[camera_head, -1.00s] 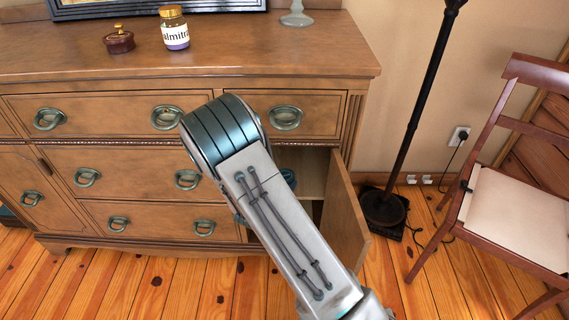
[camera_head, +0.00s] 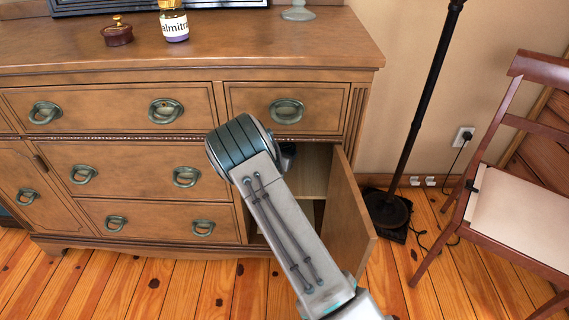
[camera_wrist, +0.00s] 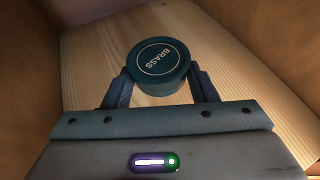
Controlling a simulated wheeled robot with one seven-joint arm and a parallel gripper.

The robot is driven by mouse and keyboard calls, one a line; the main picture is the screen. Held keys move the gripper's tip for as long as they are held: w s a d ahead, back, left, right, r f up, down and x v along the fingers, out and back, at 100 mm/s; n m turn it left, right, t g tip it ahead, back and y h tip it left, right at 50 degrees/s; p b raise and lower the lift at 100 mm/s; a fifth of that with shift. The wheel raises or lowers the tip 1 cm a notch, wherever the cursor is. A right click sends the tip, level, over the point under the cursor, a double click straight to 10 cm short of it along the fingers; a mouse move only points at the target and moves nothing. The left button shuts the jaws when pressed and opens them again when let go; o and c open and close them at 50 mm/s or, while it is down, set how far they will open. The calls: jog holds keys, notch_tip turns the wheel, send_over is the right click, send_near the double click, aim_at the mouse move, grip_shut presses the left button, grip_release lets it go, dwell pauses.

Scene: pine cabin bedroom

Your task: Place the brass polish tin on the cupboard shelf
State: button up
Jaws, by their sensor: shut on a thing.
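The brass polish tin (camera_wrist: 158,62) is a dark teal round tin with a lid marked BRASS. In the wrist view my gripper (camera_wrist: 160,84) is shut on it, with one finger on each side. The tin is over the pale wooden cupboard shelf (camera_wrist: 225,95); I cannot tell whether it touches the shelf. In the head view the shelf (camera_head: 312,178) shows inside the open right-hand compartment of the sideboard. My arm hides the tin and most of the gripper there.
The cupboard door (camera_head: 347,220) stands open to the right of the compartment. Cupboard walls rise close on both sides in the wrist view. A floor lamp (camera_head: 388,208) and a chair (camera_head: 520,215) stand to the right. A labelled jar (camera_head: 174,24) and small brown pot (camera_head: 117,34) stand on the sideboard top.

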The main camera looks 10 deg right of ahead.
jog(key=f+b, duration=0.2)
jog(key=f, duration=0.2)
jog(key=shift+w+f, duration=0.2)
jog(key=shift+d+r, duration=0.1)
